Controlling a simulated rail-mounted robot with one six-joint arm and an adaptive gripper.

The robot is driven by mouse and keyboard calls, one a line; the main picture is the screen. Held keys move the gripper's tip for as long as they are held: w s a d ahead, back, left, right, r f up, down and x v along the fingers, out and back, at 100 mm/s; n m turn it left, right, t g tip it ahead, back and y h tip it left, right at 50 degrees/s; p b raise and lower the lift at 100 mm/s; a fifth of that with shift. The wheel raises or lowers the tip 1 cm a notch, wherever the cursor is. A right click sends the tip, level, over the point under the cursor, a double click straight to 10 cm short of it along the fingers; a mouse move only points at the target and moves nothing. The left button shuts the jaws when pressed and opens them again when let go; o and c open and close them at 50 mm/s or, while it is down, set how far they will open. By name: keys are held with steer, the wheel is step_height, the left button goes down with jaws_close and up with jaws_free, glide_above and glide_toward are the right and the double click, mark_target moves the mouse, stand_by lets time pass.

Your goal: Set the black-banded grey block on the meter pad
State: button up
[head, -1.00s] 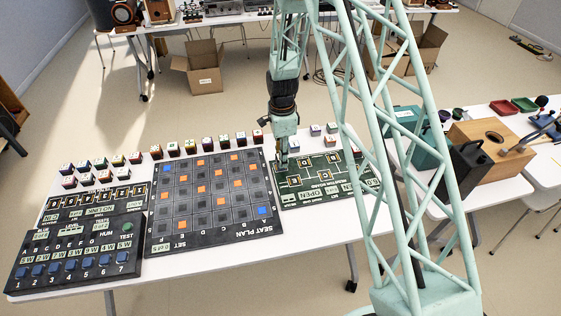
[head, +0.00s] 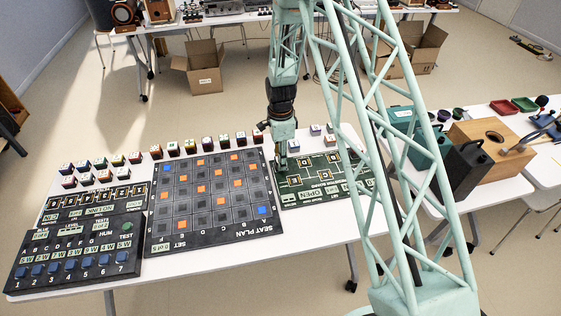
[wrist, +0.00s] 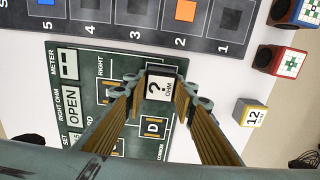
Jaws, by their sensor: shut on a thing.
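My gripper (wrist: 159,100) is shut on a small block (wrist: 159,86) with a white top marked "?" and "OHM". The block's sides are mostly hidden by the fingers, so I cannot make out its band. In the head view my gripper (head: 281,168) is low over the left part of the dark green board (head: 306,199); I cannot tell whether the block touches it. In the wrist view the board has a METER readout (wrist: 68,65) showing dashes and a RIGHT OHM readout (wrist: 72,108) showing OPEN. A pad marked D (wrist: 152,127) lies beside the held block.
A yellow-banded block marked 12 (wrist: 251,113) stands off the board. The seat plan board (head: 211,242) lies close to the left. Several cubes (head: 206,143) line the table's back edge. A black case (head: 466,168) stands on the right table.

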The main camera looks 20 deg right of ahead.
steer(key=shift+f, duration=0.25)
steer(key=shift+f, duration=0.1)
steer(key=o, duration=0.8)
steer(key=shift+o, duration=0.2)
step_height(320, 180, up, 11)
steer(key=shift+r+p, duration=0.1)
steer(key=shift+p, duration=0.25)
steer(key=shift+r, duration=0.5)
steer(key=shift+r, duration=0.15)
stand_by(0.6)
